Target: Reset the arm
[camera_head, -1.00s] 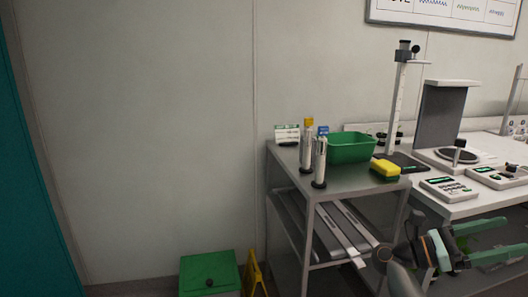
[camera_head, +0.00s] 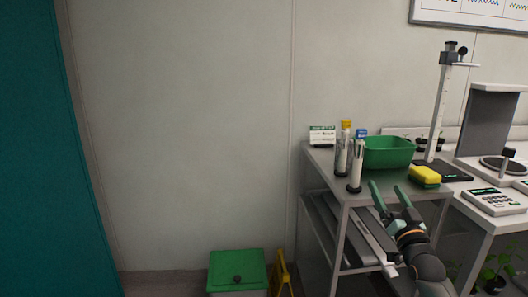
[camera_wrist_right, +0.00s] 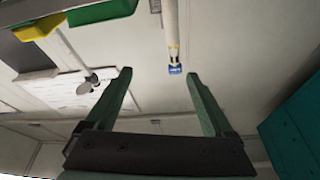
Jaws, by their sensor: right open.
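My right gripper (camera_head: 391,196) is in front of the grey metal cart at the lower right of the head view. Its two green fingers point up and are spread apart, with nothing between them. In the right wrist view my right gripper (camera_wrist_right: 157,85) also shows open and empty, with the wall behind it. My left gripper is not in view.
A green lidded box (camera_head: 237,268) and a yellow floor sign (camera_head: 281,275) stand left of the cart. The wall area at left is clear.

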